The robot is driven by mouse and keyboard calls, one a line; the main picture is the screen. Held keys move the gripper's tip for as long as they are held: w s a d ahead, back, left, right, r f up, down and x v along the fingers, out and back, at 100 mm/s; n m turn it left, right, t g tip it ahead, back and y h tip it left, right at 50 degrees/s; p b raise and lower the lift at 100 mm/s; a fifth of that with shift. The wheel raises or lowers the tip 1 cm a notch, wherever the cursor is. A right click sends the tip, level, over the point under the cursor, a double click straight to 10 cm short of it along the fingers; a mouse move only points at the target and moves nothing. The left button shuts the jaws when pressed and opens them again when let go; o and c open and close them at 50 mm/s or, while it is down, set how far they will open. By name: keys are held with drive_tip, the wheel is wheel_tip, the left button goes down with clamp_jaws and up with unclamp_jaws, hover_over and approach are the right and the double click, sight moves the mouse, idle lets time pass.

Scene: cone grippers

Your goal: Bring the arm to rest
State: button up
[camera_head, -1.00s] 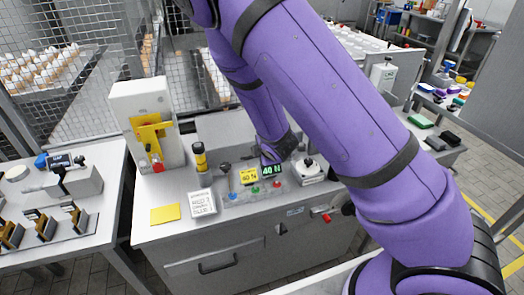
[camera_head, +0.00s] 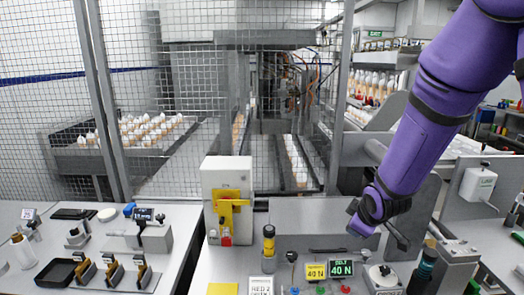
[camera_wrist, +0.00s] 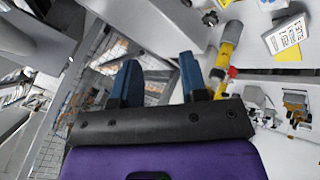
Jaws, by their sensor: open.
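My purple arm (camera_head: 425,125) comes down from the upper right in the head view. Its lower end hangs above the right part of the control bench, and the fingers are hard to make out there. In the wrist view my gripper (camera_wrist: 160,80) shows two blue-grey fingers, spread apart with nothing between them. The view past the fingers is tilted, with mesh fencing and bench items behind. I cannot tell the exact gap between the gripper and the bench.
A white box with a yellow latch (camera_head: 227,200) stands on the bench, beside a yellow-and-black cylinder (camera_head: 268,241). Mesh fencing (camera_head: 270,90) stands behind. A left table (camera_head: 190,228) holds small fixtures.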

drive_tip(key=s+d+r+m+g+y, duration=0.1)
drive_tip(key=s+d+r+m, duration=0.15)
drive_tip(key=s+r, duration=0.45)
drive_tip(key=s+d+r+m, duration=0.2)
drive_tip(key=s+r+m, duration=0.25)
drive_tip(key=r, duration=0.35)
drive_tip(key=s+r+m, duration=0.1)
drive_tip(key=s+r, duration=0.2)
drive_tip(key=s, duration=0.5)
drive_tip(key=s+r+m+g, duration=0.1)
drive_tip(key=s+r, duration=0.3)
drive_tip(key=s, duration=0.4)
drive_tip(key=shift+d+r+m+h, duration=0.15)
drive_tip(key=shift+r+m+h, duration=0.2)
drive_tip(key=shift+m, duration=0.35)
